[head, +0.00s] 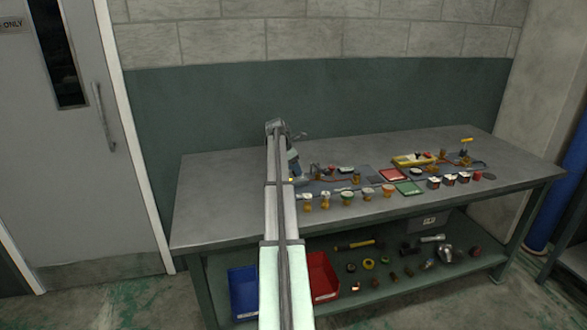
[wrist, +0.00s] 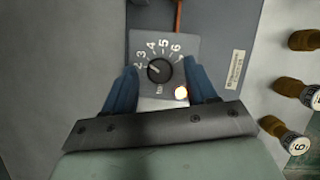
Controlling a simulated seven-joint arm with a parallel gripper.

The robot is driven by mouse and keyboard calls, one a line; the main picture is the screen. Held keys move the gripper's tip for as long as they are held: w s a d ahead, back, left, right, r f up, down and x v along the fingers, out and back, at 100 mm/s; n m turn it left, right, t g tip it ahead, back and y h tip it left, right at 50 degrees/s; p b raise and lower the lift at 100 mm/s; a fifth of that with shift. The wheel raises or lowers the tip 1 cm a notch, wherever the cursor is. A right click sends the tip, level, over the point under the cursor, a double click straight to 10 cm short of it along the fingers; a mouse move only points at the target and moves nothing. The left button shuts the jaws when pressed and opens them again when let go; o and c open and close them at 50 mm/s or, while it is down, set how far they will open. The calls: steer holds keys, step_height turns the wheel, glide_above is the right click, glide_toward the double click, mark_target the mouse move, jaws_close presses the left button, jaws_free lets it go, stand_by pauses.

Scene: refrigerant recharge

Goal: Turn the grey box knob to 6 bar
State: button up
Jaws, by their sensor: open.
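The grey box (wrist: 190,45) fills the upper middle of the wrist view. It carries a round dark knob (wrist: 158,71) with white numbers from 2 to 6 in an arc around its upper side. A pale mark shows on the knob, but I cannot tell exactly which number it points at. My gripper (wrist: 160,68) is open, with one blue finger on each side of the knob. I cannot tell whether either finger touches it. In the head view my gripper (head: 294,170) is over the left middle of the bench, and the knob is hidden there.
A small bright lamp (wrist: 181,92) glows beside the right finger. On the bench (head: 225,205) are a red tray (head: 393,175), a green tray (head: 409,188) and a yellow tray (head: 412,160). The bench's left end is clear.

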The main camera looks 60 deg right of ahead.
steer(key=shift+c, duration=0.3)
steer(key=c, duration=1)
steer(key=shift+w+m, duration=0.1)
steer(key=shift+m, duration=0.3)
steer(key=m, duration=0.1)
steer(key=m+g+y, duration=0.1)
steer(key=shift+w+d+m, duration=0.15)
steer(key=shift+d+m, duration=0.05)
steer(key=shift+m, duration=0.2)
steer(key=m, duration=0.2)
steer(key=m+g+y, duration=0.1)
steer(key=m, duration=0.1)
steer(key=shift+d+m+y, duration=0.15)
steer(key=shift+m+y, duration=0.15)
steer(key=m+y, duration=0.1)
steer(key=m, duration=0.3)
steer(key=shift+d+y, duration=0.15)
steer(key=shift+y, duration=0.25)
steer(key=shift+m+y, duration=0.6)
steer(key=shift+m, duration=1.4)
